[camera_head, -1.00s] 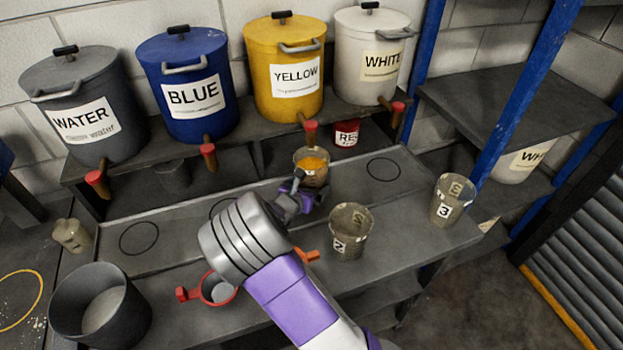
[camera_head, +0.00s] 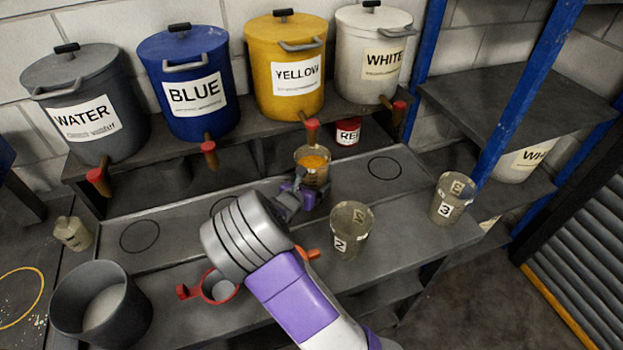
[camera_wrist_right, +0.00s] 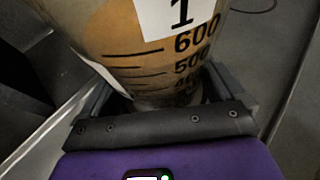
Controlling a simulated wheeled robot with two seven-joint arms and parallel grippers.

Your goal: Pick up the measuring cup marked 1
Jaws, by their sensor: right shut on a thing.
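The measuring cup marked 1 (camera_head: 313,161) is clear and holds orange-yellow liquid. It stands upright below the yellow container's tap. In the right wrist view the cup (camera_wrist_right: 150,40) fills the upper middle, with its "1" label and scale marks showing. My right gripper (camera_head: 302,192) is shut on the lower part of this cup. Its jaws (camera_wrist_right: 165,105) show on both sides of it. I cannot tell whether the cup's base touches the bench. My left gripper is not in view.
Cups marked 2 (camera_head: 350,229) and 3 (camera_head: 452,198) stand to the right. Water (camera_head: 85,105), blue (camera_head: 188,85), yellow (camera_head: 286,65) and white (camera_head: 370,55) containers line the shelf, taps overhanging. A red strainer (camera_head: 219,287) and dark bucket (camera_head: 100,305) are in front.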

